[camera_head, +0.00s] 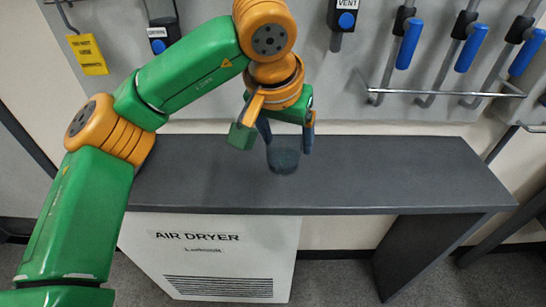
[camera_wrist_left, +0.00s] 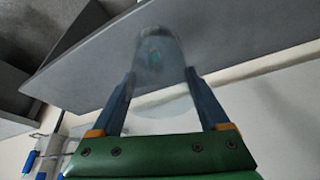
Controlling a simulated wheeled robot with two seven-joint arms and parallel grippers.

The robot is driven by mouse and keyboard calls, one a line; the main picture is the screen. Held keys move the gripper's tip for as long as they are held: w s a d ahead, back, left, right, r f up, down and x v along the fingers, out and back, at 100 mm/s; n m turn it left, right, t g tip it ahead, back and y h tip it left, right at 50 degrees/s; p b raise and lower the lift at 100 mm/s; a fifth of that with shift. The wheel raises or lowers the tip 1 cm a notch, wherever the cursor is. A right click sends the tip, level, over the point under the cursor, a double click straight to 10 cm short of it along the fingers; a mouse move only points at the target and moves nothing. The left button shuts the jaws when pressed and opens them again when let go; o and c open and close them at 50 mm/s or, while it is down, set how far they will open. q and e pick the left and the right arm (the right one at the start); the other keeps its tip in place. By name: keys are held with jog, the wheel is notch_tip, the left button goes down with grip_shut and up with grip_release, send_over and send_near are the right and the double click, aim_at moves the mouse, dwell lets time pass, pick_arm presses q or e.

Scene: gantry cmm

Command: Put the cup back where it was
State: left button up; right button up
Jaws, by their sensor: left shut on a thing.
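The cup (camera_head: 284,157) is clear and see-through, and shows as a dark, glassy shape against the grey shelf. My left gripper (camera_head: 282,138) is shut on it, with one finger on each side. In the left wrist view the cup (camera_wrist_left: 160,75) stands between the two blue fingers (camera_wrist_left: 163,100). The cup is over the dark grey shelf (camera_head: 400,180). I cannot tell whether its base touches the shelf. My right gripper is not in view.
The shelf top is bare to the right and left of the cup. An air dryer (camera_head: 215,255) stands under it. Blue-handled levers (camera_head: 409,43) and a metal rail (camera_head: 445,94) are on the wall behind. A yellow tag (camera_head: 88,54) hangs at the upper left.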

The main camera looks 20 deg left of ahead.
pick_arm(q)
jog(key=w+a+f, duration=0.1)
jog(key=f, duration=0.1)
jog(key=w+a+f, duration=0.3)
jog(key=w+f, duration=0.1)
jog(key=shift+w+a+f, duration=0.1)
jog(key=shift+w+a, duration=0.05)
jog(key=shift+a, duration=0.15)
jog(key=f, duration=0.1)
jog(key=f+p, duration=0.1)
jog(key=f, duration=0.1)
jog(key=shift+w+a, duration=0.15)
jog(key=shift+w, duration=0.05)
jog(key=shift+f, duration=0.4)
jog(key=shift+f, duration=0.1)
jog(key=shift+f, duration=0.15)
jog(key=o, duration=1.3)
jog(key=shift+o, duration=0.2)
